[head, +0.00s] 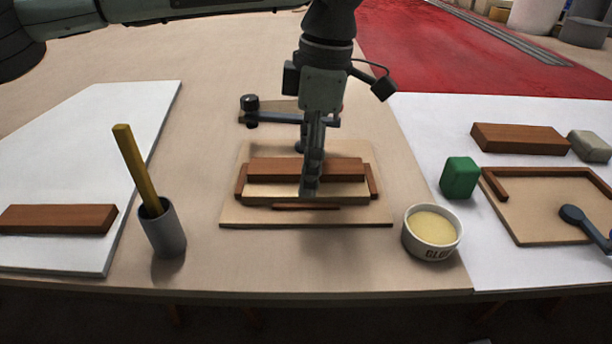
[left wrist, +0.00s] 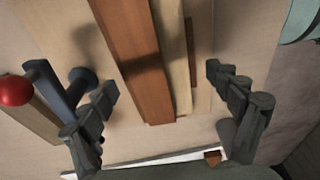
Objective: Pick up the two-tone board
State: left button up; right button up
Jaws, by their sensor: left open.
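The two-tone board (head: 270,169), dark red-brown along one side and pale along the other, lies on a light wooden base board (head: 240,218) in the middle of the table. Small brown strips edge it at left, right and front. My left gripper (head: 311,188) points down over the board's middle and hides part of it in the head view. In the left wrist view the two-tone board (left wrist: 140,60) runs between the open, empty fingers (left wrist: 160,84), with space on both sides. I cannot tell the exact height above it. My right gripper is not in view.
A grey clamp (head: 280,118) stands just behind the board. A grey cup (head: 168,240) with a yellow stick is at left, and a glue bowl (head: 432,235) at right. A green block (head: 460,178) and brown boards (head: 520,138) (head: 60,218) lie on white sheets either side.

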pick_arm(q)
jog(key=shift+a+f, duration=0.1)
jog(key=shift+f, duration=0.5)
jog(key=shift+c, duration=0.4)
jog(key=c, duration=1.4)
jog(key=shift+o, duration=0.2)
jog(key=shift+r, duration=0.15)
